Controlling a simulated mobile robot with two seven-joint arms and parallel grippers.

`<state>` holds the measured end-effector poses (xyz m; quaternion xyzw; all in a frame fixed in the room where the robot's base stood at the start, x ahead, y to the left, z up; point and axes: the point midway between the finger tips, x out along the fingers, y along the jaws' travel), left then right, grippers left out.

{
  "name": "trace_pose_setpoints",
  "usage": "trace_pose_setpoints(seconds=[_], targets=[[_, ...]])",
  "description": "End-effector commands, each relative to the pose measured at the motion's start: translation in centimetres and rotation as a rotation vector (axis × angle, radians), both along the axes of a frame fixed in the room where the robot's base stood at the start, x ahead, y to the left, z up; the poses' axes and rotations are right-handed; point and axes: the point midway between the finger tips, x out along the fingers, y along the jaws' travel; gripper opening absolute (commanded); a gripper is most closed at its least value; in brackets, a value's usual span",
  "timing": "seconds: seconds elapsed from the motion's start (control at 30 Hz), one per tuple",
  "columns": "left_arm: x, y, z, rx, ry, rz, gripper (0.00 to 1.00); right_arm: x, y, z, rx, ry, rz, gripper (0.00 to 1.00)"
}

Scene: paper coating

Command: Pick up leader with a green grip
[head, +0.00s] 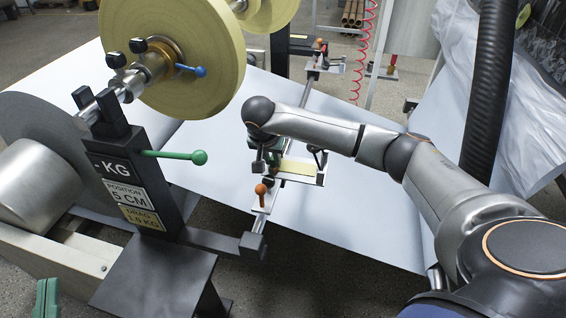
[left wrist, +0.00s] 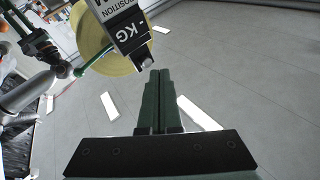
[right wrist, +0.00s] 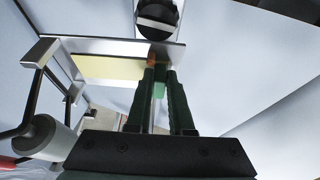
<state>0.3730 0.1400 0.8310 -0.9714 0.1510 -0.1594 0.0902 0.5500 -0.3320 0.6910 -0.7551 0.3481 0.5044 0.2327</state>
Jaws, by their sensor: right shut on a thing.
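The leader with a green grip (head: 297,168) is a small metal frame with a pale yellow strip, at the middle of the head view on the rail in front of the sheet. In the right wrist view its frame (right wrist: 105,68) lies just beyond the fingers. My right gripper (right wrist: 158,75) is shut, with a bit of green between its fingers; my forearm largely hides it in the head view. My left gripper (head: 46,298) is at the bottom left of the head view. In the left wrist view its fingers (left wrist: 158,75) are together and empty.
A yellow roll (head: 185,75) sits on a shaft above a black stand (head: 135,180) with a green-knobbed lever (head: 198,157). An orange-knobbed clamp (head: 261,190) is on the rail near the leader. A wide pale sheet (head: 370,225) spreads behind.

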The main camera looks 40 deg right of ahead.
Motion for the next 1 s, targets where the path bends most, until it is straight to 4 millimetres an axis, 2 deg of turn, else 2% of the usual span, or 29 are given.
trace_pose_setpoints(seconds=[0.03,0.1,0.67,0.87,0.93,1.0], targets=[[0.0,0.0,0.0,0.000,0.001,0.000,0.00,0.0,0.0,0.0,0.000,0.000,0.000,0.08],[0.0,0.0,0.0,0.000,0.001,0.000,0.00,0.0,0.0,0.0,0.000,0.000,0.000,0.00],[0.0,0.0,0.0,0.000,0.002,0.000,0.00,0.0,0.0,0.1,0.000,0.000,0.000,0.00],[0.2,0.1,-0.3,-0.003,0.027,0.002,0.00,0.0,0.0,1.1,0.000,-0.002,-0.001,0.00],[0.4,0.1,-1.3,-0.003,0.071,0.010,0.00,0.0,0.0,1.8,0.000,-0.002,-0.001,0.00],[0.5,0.2,-3.6,-0.001,0.151,0.021,0.00,0.1,0.0,2.8,-0.001,-0.003,0.001,0.00]])
